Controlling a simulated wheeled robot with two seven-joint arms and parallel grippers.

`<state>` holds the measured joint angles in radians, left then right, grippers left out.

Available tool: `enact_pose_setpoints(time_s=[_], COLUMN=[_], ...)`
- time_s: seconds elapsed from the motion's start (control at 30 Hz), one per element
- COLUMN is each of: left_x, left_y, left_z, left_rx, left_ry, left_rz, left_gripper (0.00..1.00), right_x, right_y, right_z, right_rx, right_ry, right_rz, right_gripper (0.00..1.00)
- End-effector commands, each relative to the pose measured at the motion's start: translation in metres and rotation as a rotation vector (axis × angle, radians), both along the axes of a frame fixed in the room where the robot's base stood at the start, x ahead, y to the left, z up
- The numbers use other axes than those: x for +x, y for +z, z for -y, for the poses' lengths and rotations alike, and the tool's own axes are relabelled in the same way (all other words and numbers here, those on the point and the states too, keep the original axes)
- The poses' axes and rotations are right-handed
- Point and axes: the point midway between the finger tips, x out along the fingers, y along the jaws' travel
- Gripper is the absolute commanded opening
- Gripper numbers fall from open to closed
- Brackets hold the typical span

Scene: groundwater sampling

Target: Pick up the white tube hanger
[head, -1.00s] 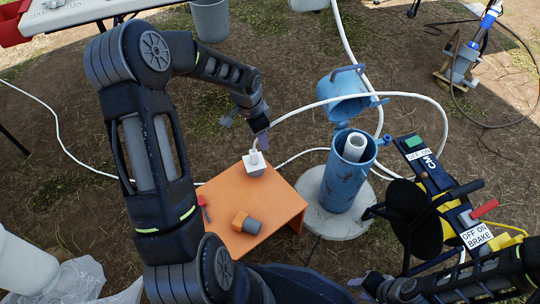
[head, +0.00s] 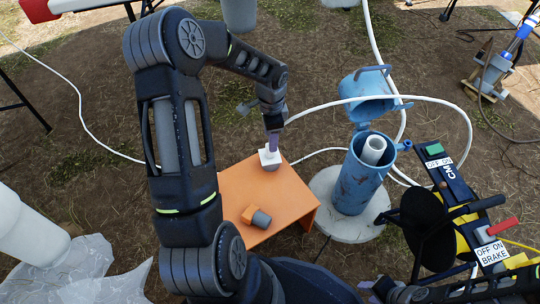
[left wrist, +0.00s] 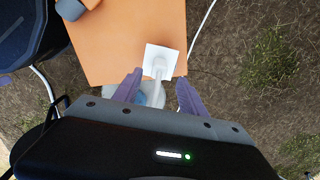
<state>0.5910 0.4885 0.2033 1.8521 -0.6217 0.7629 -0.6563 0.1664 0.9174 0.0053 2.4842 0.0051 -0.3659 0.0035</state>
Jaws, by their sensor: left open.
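The white tube hanger (head: 270,158) stands at the far edge of the orange table (head: 292,196). In the left wrist view, its square white plate (left wrist: 163,58) lies just ahead of my fingertips, with a pale stem pointing back between them. My left gripper (left wrist: 157,80) is open, with one purple finger on each side of that stem and a gap around it. In the head view the left gripper (head: 273,142) is directly above the hanger and partly hides it. My right gripper (head: 370,291) is at the bottom edge, small and partly cut off; its jaws are unclear.
An orange and grey fitting (head: 257,216) lies on the table. A blue well casing (head: 354,185) with an open lid stands on a round concrete pad (head: 330,222). A reel with a control panel (head: 440,210) is at right. A white hose (head: 440,103) loops behind.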

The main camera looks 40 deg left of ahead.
Motion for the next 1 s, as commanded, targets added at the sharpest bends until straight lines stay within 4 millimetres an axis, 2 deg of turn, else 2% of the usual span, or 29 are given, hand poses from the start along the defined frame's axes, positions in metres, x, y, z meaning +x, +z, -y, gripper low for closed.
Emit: enact_pose_setpoints(time_s=[0.37, 0.7, 1.0], left_x=[-0.001, -0.004, -0.004], left_y=[-0.007, -0.052, -0.054], left_z=[0.0, 0.0, -0.001], left_rx=[-0.001, -0.001, 0.0], left_ry=[0.001, 0.001, 0.0], left_rz=[0.001, 0.001, 0.001], left_gripper=[0.49, 0.49, 0.49], right_x=[0.001, 0.005, 0.005], right_y=[-0.004, -0.03, -0.029], right_z=[0.0, 0.0, 0.0], right_rx=[0.0, -0.004, -0.004], right_ry=[-0.002, -0.007, -0.008], right_rz=[0.002, 0.014, 0.015], right_gripper=[0.36, 0.36, 0.36])
